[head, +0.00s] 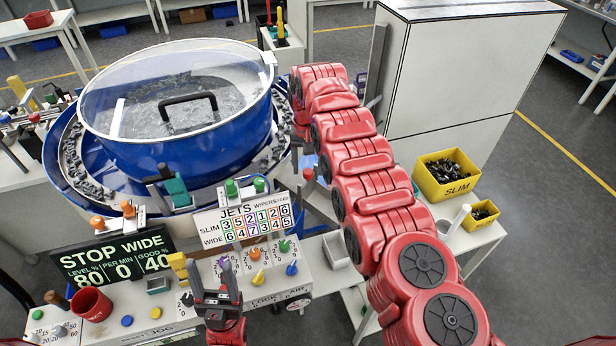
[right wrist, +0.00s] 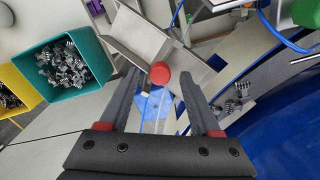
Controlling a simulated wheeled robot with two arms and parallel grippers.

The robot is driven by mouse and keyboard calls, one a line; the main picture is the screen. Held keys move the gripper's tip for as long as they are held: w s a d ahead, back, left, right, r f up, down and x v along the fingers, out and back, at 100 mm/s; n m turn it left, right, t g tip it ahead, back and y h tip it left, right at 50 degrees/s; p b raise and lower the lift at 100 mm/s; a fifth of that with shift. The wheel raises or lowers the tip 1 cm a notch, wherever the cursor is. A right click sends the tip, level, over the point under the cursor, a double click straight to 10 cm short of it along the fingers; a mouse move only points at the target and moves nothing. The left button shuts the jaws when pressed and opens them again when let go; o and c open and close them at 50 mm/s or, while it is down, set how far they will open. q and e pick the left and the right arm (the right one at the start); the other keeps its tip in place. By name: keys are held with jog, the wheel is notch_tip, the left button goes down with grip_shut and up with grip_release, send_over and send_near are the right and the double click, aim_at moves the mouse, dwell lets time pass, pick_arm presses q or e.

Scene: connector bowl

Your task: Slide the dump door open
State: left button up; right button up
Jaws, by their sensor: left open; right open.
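A red round knob (right wrist: 160,73) shows in the right wrist view on a grey metal plate, which looks like the dump door; I cannot tell whether it is open. A red knob (head: 308,174) also shows in the head view beside the bowl. My right gripper (right wrist: 158,82) is open, with one finger on each side of the knob and visible gaps to both. I cannot tell if the knob is at fingertip depth. In the head view my right arm hides most of that gripper. My left gripper (head: 214,272) is open and empty in front of the control panel.
The blue bowl (head: 190,150) with its clear lid stands beside my right arm. A teal bin (right wrist: 66,72) of connectors is left in the wrist view. A yellow SLIM bin (head: 446,178) stands right of my arm. Score signs (head: 113,256) stand behind the panel.

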jog(key=shift+f, duration=0.4)
grip_shut()
jog(key=shift+r, duration=0.1)
dwell(1.1)
